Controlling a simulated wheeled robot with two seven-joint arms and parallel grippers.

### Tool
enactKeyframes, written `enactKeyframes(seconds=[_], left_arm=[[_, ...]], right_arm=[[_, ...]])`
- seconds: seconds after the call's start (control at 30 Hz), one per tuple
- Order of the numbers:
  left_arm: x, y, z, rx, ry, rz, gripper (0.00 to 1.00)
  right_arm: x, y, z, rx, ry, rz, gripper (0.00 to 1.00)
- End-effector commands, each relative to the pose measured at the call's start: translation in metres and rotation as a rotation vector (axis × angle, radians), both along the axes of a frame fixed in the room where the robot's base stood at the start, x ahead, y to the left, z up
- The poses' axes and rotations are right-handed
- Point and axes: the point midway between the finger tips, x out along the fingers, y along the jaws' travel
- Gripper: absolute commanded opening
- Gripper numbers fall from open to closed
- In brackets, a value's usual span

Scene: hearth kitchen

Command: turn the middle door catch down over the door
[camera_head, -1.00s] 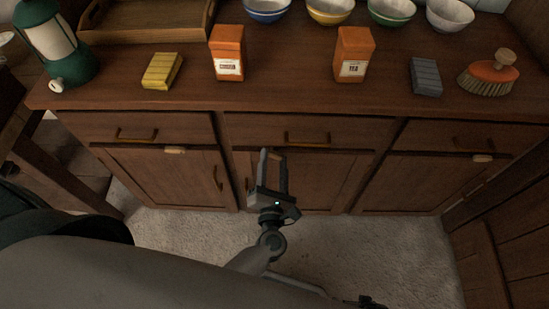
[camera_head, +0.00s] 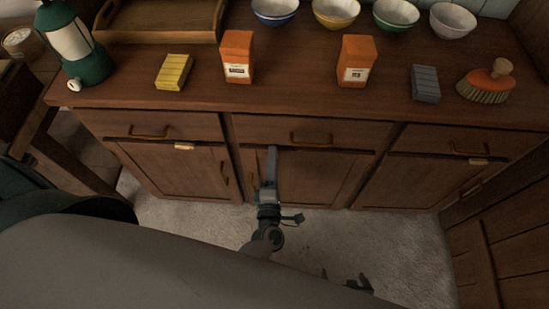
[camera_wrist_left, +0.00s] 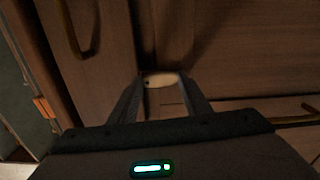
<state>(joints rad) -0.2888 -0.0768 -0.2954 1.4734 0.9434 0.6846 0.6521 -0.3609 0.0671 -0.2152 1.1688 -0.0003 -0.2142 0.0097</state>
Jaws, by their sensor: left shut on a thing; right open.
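The middle door catch (camera_wrist_left: 160,80) is a small pale wooden piece, seen between my left fingertips in the left wrist view. In the head view my left gripper hides it. My left gripper (camera_head: 272,151) is at the top of the middle door (camera_head: 320,177), just below the middle drawer, with its fingers seen nearly edge-on. It is shut on the catch; the fingers also show in the left wrist view (camera_wrist_left: 161,84). How far the catch is turned I cannot tell. My right gripper (camera_head: 348,279) is open and low, over the floor, away from the cabinet.
The left catch (camera_head: 184,146) and right catch (camera_head: 479,161) lie level above their doors. The middle drawer handle (camera_head: 311,142) juts out above and right of my left gripper. Two orange boxes, bowls, a yellow block and a brush (camera_head: 487,82) stand on the counter. The carpet in front is clear.

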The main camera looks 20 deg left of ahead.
Motion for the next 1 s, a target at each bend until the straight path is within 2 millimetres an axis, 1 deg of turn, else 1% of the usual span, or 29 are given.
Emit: enactKeyframes(seconds=[0.23,0.67,0.7,0.77,0.8,1.0], left_arm=[[-0.0014,0.0009,-0.0013,0.078,0.026,-0.001,0.21],[-0.0015,0.0011,-0.0020,0.092,0.030,-0.002,0.21],[-0.0015,0.0011,-0.0020,0.092,0.031,-0.002,0.46],[-0.0015,0.0012,-0.0018,0.092,0.030,-0.002,0.60],[-0.0014,0.0012,-0.0017,0.092,0.030,-0.001,0.62],[-0.0009,0.0016,-0.0009,0.091,0.027,-0.001,0.62]], right_arm=[[0.0031,0.0048,0.0053,0.010,-0.032,0.004,1.00],[0.0033,0.0051,0.0054,0.012,-0.037,0.005,1.00],[0.0031,0.0051,0.0054,0.012,-0.037,0.005,1.00],[0.0031,0.0050,0.0053,0.012,-0.037,0.004,1.00],[0.0031,0.0050,0.0053,0.012,-0.037,0.004,1.00],[0.0029,0.0049,0.0052,0.012,-0.036,0.004,1.00]])
